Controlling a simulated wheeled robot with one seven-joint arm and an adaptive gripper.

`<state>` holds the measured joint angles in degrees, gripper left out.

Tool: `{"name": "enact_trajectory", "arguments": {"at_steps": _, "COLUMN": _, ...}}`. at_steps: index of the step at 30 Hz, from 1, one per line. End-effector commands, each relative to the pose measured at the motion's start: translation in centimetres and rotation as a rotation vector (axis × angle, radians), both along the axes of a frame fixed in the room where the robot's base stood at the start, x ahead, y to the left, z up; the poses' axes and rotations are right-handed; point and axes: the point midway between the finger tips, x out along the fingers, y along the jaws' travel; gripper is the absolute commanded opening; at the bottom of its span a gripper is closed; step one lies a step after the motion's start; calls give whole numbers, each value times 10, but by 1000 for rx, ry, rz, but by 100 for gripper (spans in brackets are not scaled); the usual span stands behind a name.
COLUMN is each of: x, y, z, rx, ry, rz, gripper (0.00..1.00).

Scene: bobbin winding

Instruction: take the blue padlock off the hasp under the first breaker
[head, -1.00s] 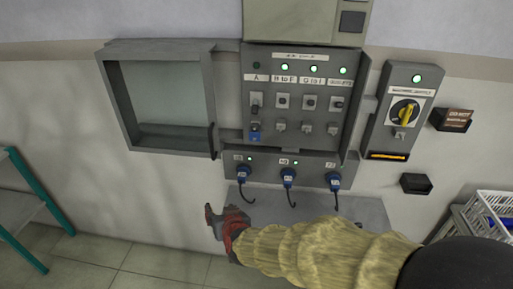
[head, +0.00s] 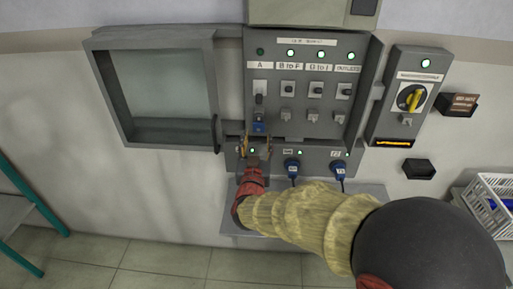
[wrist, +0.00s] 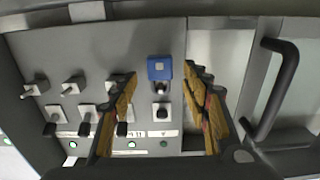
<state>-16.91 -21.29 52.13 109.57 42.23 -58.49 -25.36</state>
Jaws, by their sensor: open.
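The blue padlock (head: 259,127) hangs under the first breaker (head: 259,92), the one labelled A, at the left of the panel. In the wrist view the padlock (wrist: 160,68) shows between and beyond my two fingers, with the breaker switch (wrist: 160,112) below it in the picture. My gripper (head: 256,142) is open and empty, pointing up at the panel just below the padlock. In the wrist view its fingers (wrist: 160,80) stand on either side of the padlock and do not appear to touch it. The hasp behind the padlock is mostly hidden.
The open cabinet door (head: 217,100) with its handle is close on the left. Other breakers with empty grey hasps (head: 286,115) are to the right. A yellow rotary switch (head: 411,97) is further right.

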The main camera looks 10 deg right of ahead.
Motion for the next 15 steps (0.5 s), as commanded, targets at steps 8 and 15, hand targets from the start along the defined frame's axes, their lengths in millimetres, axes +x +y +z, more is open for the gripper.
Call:
{"name": "enact_trajectory", "arguments": {"at_steps": 8, "x": 30, "y": -11, "z": -1, "rx": 0, "ry": -1, "rz": -2, "gripper": 47}}
{"name": "enact_trajectory", "arguments": {"at_steps": 15, "x": 45, "y": -15, "z": -1, "rx": 0, "ry": 0, "rz": 0, "gripper": 47}}
